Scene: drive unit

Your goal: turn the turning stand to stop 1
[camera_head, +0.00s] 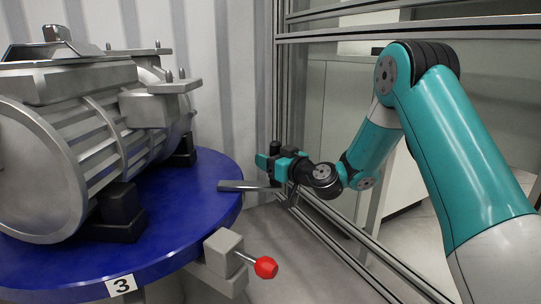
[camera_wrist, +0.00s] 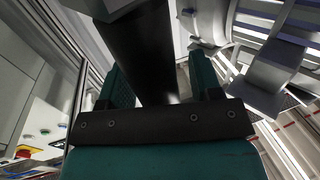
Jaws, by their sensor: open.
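The turning stand is a round blue table (camera_head: 225,190) at the left of the head view. A label with the number 3 (camera_head: 121,285) is on its front rim. A flat grey bar (camera_head: 245,186) lies at the right edge of the stand and reaches under my gripper (camera_head: 272,165). My gripper is open, just right of the stand. In the wrist view a dark bar (camera_wrist: 145,45) runs between the teal fingers of my gripper (camera_wrist: 162,85); I cannot tell whether they touch it. A grey block (camera_head: 223,252) with a red-knobbed lever (camera_head: 265,267) is at the stand's front right.
A large grey drive unit (camera_head: 90,130) rests on black supports (camera_head: 118,208) on the stand. A metal-framed partition (camera_head: 285,100) stands close behind and right of my gripper. A corrugated wall (camera_head: 215,80) is behind the stand. Floor shows between the stand and the frame.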

